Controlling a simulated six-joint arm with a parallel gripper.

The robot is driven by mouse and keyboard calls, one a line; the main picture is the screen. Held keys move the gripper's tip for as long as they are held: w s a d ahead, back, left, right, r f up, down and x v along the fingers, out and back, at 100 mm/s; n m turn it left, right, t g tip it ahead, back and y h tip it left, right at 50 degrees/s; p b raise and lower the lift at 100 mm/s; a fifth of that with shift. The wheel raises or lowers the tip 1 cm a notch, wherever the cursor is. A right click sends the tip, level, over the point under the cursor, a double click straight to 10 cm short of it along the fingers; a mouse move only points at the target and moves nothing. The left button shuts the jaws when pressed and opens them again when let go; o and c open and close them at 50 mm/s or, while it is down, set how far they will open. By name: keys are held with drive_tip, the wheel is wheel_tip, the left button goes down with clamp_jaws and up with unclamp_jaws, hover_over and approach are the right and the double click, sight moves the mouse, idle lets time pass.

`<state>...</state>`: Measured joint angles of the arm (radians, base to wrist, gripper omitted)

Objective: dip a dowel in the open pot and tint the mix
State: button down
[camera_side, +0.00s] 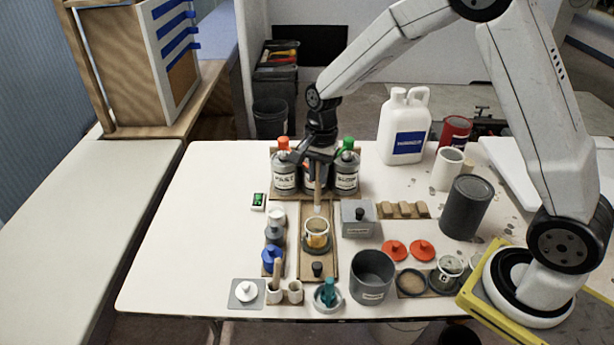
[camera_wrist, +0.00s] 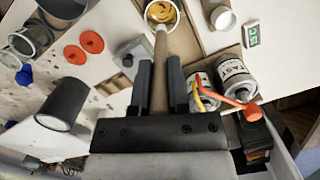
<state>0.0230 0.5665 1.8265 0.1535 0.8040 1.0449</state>
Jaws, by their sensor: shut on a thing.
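My gripper (camera_side: 318,158) is shut on a wooden dowel (camera_side: 317,192) that hangs nearly upright below it. In the wrist view the fingers (camera_wrist: 160,66) stand on both sides of the dowel (camera_wrist: 160,42). The open pot (camera_side: 316,238) is a clear cup with yellow-orange mix, on a wooden board under my gripper. The dowel's pale lower end shows at or just above the pot's rim; I cannot tell whether it touches the mix. The pot also shows in the wrist view (camera_wrist: 151,14), with a swirled orange and yellow surface.
A grey box (camera_side: 358,219) is right of the pot, small jars (camera_side: 275,237) left. A dark grey cup (camera_side: 372,278) stands in front. The table's left part is clear.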

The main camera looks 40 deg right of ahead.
sight(317, 209)
drive_tip(key=shift+f, duration=5.65)
drive_tip(key=shift+r, duration=4.1)
